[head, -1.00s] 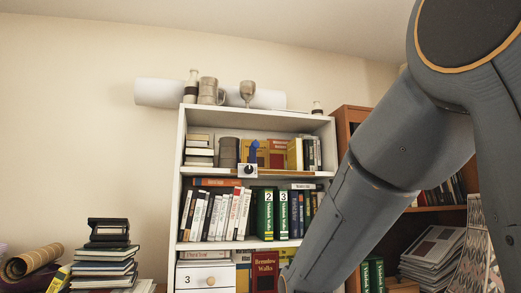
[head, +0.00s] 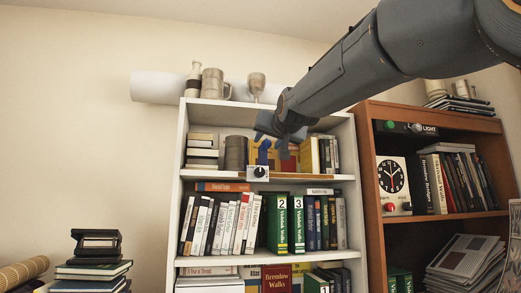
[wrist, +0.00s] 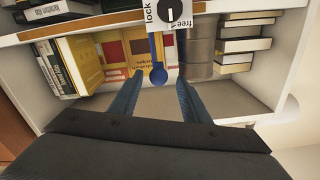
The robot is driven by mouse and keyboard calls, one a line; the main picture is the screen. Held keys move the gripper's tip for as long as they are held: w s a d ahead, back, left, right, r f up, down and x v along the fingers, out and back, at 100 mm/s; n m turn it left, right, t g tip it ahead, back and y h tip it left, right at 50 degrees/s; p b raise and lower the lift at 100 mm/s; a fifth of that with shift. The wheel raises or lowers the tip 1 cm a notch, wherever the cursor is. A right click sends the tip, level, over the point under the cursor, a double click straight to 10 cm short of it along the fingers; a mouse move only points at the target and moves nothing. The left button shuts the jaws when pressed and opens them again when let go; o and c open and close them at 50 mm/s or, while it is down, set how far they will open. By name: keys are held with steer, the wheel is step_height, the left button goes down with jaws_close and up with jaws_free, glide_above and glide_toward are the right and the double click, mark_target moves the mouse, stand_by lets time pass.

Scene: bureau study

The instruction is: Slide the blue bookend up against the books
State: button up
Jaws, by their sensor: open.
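The blue bookend (head: 264,152) shows as an upright blue handle with a round end on the upper shelf of the white bookcase. A white dial plate (head: 258,172) with a black knob sits at its foot, on the shelf's front edge. The wrist view shows this plate (wrist: 154,15) marked "lock" and "free"; I cannot tell the knob's setting. My gripper (head: 276,143) is open in front of that shelf. In the wrist view the blue handle (wrist: 157,75) lies between the fingertips of my gripper (wrist: 160,80), with no clear contact. Yellow books (head: 311,155) stand to its right.
A row of books (head: 220,224) stands below. A brown bookcase (head: 440,112) stands at right.

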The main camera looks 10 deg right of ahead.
steer(key=shift+w+d+p, duration=0.1)
steer(key=shift+w+p, duration=1.6)
steer(key=shift+w, duration=2)
jaws_close()
